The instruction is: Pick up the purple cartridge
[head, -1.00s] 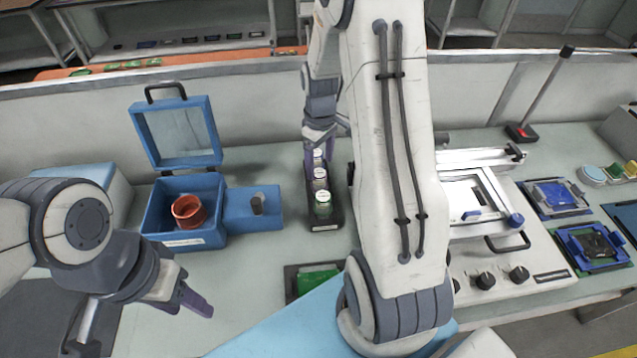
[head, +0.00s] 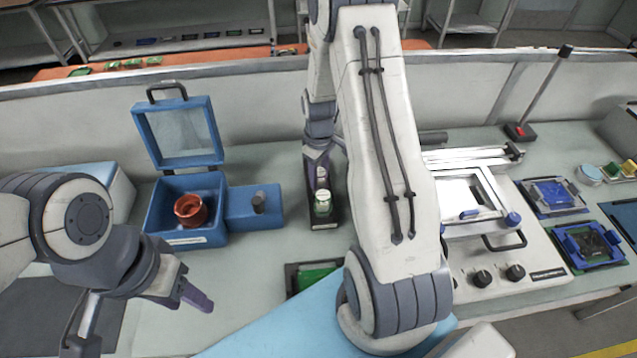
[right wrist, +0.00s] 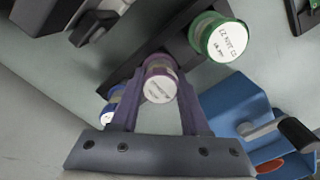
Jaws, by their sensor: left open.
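The purple cartridge (right wrist: 160,80), with a white labelled cap, stands in a dark rack (right wrist: 180,48) between a green cartridge (right wrist: 220,38) and a blue cartridge (right wrist: 110,106). My right gripper (right wrist: 162,88) has its two purple fingers on either side of the purple cartridge. The frames do not show whether they press on it. In the head view my right gripper (head: 319,178) is down at the rack, behind the green cartridge (head: 322,205), and partly hides the others. My left gripper (head: 190,293) is open and empty above the near left bench.
An open blue box (head: 165,238) holding a red-orange cup (head: 190,210) stands left of the rack. A white machine (head: 520,262) with a framed top is at right. A tray with a green board (head: 315,277) lies in front of the rack.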

